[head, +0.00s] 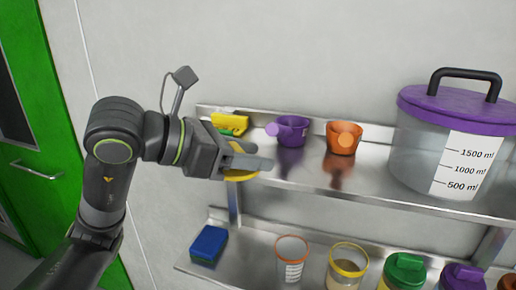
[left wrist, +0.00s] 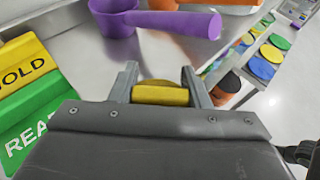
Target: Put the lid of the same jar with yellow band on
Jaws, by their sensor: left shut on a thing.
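My left gripper (head: 262,164) is shut on a yellow lid (head: 241,176), held at the left end of the upper shelf. In the left wrist view the lid (left wrist: 160,94) sits between the two fingers. The jar with yellow band (head: 347,268) stands upright on the lower shelf, to the right of and below my gripper. It has no lid on, and some beige content shows inside. My right gripper is not in view.
The upper shelf (head: 375,180) holds a purple scoop (head: 292,130), an orange scoop (head: 343,138) and a large purple-lidded container (head: 420,150). On the lower shelf are a blue sponge (head: 209,245), an open orange-banded jar (head: 291,260), a green-lidded jar (head: 404,272) and a purple-lidded jar (head: 462,278).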

